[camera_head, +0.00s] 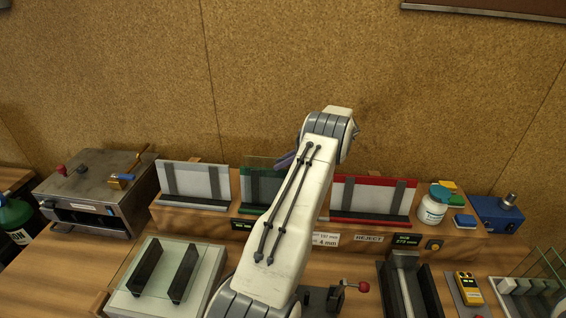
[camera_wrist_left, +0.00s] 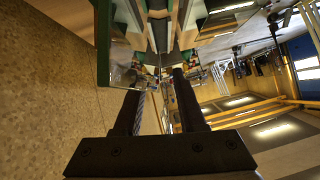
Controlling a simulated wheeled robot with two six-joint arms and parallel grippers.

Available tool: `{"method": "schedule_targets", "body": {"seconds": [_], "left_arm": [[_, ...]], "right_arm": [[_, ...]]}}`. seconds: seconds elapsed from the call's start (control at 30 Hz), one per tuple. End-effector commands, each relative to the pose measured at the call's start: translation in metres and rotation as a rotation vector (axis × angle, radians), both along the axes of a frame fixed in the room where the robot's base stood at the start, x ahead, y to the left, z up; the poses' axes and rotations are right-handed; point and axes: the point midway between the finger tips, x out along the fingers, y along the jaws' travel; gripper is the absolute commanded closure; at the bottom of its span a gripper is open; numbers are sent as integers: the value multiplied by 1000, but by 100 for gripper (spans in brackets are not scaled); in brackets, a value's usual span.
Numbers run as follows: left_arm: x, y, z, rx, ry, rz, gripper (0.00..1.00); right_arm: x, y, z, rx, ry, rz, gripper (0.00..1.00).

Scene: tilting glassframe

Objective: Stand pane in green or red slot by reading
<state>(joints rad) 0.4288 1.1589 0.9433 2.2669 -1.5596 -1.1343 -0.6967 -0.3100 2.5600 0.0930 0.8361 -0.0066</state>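A clear pane (camera_head: 262,162) shows above the green slot (camera_head: 258,188) in the head view. It looks upright there; its lower edge is hard to make out. The red slot (camera_head: 372,197) is empty to the right of my arm. My left arm crosses the middle, and its gripper is mostly hidden behind the arm near the green slot. In the left wrist view, the left gripper's (camera_wrist_left: 158,82) two dark fingers are apart with a gap between them, close to reflective glass (camera_wrist_left: 122,68). My right gripper is in neither view.
A grey-backed white slot (camera_head: 195,183) stands left of the green one. A white stand with black rails (camera_head: 208,290) is at front left, a metal box (camera_head: 95,185) behind it. A small display (camera_head: 407,240) sits beside the REJECT label (camera_head: 368,238). A white jar (camera_head: 433,205) stands at right.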

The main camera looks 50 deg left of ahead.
Motion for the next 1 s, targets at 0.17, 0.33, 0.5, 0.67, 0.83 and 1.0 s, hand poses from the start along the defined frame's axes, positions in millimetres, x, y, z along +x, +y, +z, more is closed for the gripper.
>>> {"method": "schedule_targets", "body": {"seconds": [0.17,0.33,0.5,0.67,0.83,1.0], "left_arm": [[0,-1,-2,-3,0,0,60],[6,-5,1,0,-3,-1,60],[25,-22,16,1,-5,-2,60],[41,-37,33,1,-3,-1,60],[52,-47,49,0,0,0,60],[60,-53,55,1,0,-2,60]], "right_arm": [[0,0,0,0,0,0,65],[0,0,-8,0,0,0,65],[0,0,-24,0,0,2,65],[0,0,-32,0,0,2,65],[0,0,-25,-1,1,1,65],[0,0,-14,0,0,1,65]]}}
